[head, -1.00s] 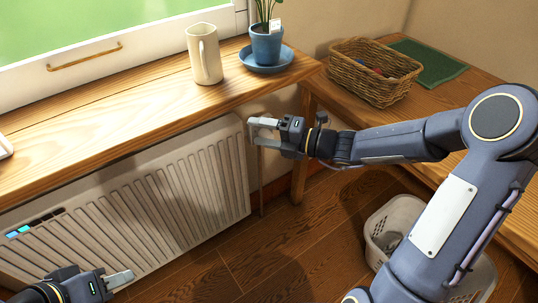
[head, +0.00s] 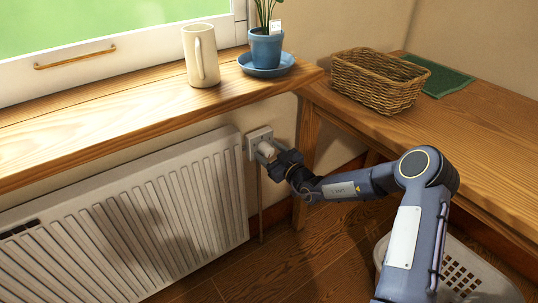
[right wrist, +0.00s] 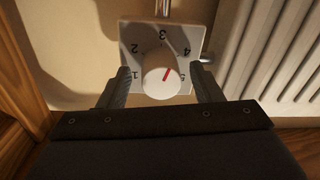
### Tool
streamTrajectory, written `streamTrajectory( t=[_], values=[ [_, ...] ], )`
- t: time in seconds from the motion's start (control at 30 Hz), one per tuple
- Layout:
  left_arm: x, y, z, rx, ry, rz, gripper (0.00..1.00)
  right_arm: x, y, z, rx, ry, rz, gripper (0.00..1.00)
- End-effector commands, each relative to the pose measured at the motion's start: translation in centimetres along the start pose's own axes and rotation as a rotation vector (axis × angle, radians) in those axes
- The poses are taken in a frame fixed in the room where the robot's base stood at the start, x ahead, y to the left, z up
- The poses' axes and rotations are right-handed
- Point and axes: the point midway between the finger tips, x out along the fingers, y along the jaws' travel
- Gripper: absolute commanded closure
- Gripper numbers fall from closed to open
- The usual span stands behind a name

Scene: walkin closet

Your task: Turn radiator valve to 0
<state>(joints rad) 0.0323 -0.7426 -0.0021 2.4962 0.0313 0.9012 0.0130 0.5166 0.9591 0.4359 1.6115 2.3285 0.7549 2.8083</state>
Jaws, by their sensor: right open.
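The radiator valve is a round white knob (right wrist: 161,83) with a red pointer, in front of a pale square dial plate (right wrist: 128,36) numbered 1 to 5. In the right wrist view the pointer aims up and slightly right, roughly between 3 and 4; no 0 is visible. My right gripper (right wrist: 163,90) is open, one dark finger on each side of the knob; I cannot tell whether they touch it. In the head view the plate (head: 255,134) is beside the radiator's right end, with my right gripper (head: 267,151) at it. My left gripper is not in view.
The ribbed white radiator (head: 150,200) is left of the valve, under a wooden sill (head: 120,125) with a mug (head: 201,55) and a potted plant (head: 266,46). A wooden bench (head: 450,115) bears a wicker basket (head: 378,82). A pale laundry basket (head: 465,270) is on the floor.

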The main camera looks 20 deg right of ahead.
Motion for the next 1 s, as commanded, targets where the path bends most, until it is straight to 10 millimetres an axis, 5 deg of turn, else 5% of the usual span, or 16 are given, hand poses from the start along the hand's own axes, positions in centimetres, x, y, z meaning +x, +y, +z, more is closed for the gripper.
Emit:
streamTrajectory(
  t=[0.33, 0.67, 1.0],
  values=[
    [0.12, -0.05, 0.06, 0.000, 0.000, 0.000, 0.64, 0.56, 0.00, 0.01, -0.001, -0.001, 0.000, 0.41],
    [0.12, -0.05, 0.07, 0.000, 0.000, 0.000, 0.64, 0.54, 0.00, 0.00, -0.001, -0.001, 0.000, 0.84],
    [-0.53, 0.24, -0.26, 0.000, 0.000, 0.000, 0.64, 0.53, 0.01, -0.18, -0.046, -0.003, -0.001, 0.86]
  ],
)
